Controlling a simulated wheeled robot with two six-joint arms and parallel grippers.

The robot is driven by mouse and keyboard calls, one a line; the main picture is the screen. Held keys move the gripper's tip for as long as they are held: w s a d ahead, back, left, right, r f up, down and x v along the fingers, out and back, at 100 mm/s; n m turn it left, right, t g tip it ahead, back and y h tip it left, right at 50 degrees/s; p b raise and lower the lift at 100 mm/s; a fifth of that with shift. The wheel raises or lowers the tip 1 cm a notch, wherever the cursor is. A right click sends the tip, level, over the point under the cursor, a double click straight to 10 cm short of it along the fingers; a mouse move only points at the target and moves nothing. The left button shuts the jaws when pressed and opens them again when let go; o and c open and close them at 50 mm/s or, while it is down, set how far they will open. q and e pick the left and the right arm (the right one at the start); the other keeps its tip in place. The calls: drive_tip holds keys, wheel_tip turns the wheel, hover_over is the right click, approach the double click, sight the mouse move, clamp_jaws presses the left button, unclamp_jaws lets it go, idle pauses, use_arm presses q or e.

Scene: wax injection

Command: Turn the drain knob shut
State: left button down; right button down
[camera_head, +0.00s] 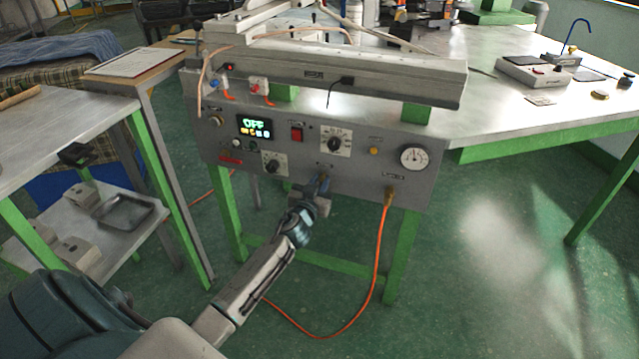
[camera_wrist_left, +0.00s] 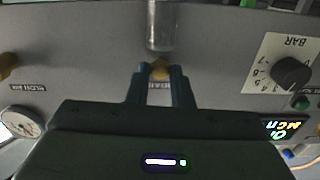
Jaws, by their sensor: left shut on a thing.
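The drain knob (camera_wrist_left: 160,70) is a small brass-coloured knob on the grey control panel (camera_head: 225,135). In the left wrist view it sits between the blue-grey fingertips of my left gripper (camera_wrist_left: 160,78). The gripper is shut on it, with a finger on each side. A partly covered label lies just below the knob in that view. In the head view my left gripper (camera_head: 322,184) reaches the panel's lower middle, and I cannot make out the knob behind the fingers. My right gripper is not in view.
A metallic cylinder (camera_wrist_left: 160,25) stands close to the knob. An orange hose (camera_head: 379,250) hangs from a brass fitting (camera_head: 390,193) at right.

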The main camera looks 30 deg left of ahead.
use_arm(q)
drive_tip(key=m, duration=0.2)
drive_tip(key=shift+m, duration=1.3)
drive_tip(key=m, duration=0.3)
drive_tip(key=shift+m, duration=0.3)
drive_tip(key=m, duration=0.2)
drive_tip(key=shift+d+m+p, duration=0.1)
drive_tip(key=shift+m+p, duration=0.2)
drive_tip(key=m, duration=0.3)
drive_tip(key=shift+f+p, duration=0.1)
drive_tip(key=shift+p, duration=0.25)
drive_tip(key=shift+m, duration=0.9)
drive_tip(key=shift+f+m, duration=0.1)
drive_tip(key=shift+m, duration=0.7)
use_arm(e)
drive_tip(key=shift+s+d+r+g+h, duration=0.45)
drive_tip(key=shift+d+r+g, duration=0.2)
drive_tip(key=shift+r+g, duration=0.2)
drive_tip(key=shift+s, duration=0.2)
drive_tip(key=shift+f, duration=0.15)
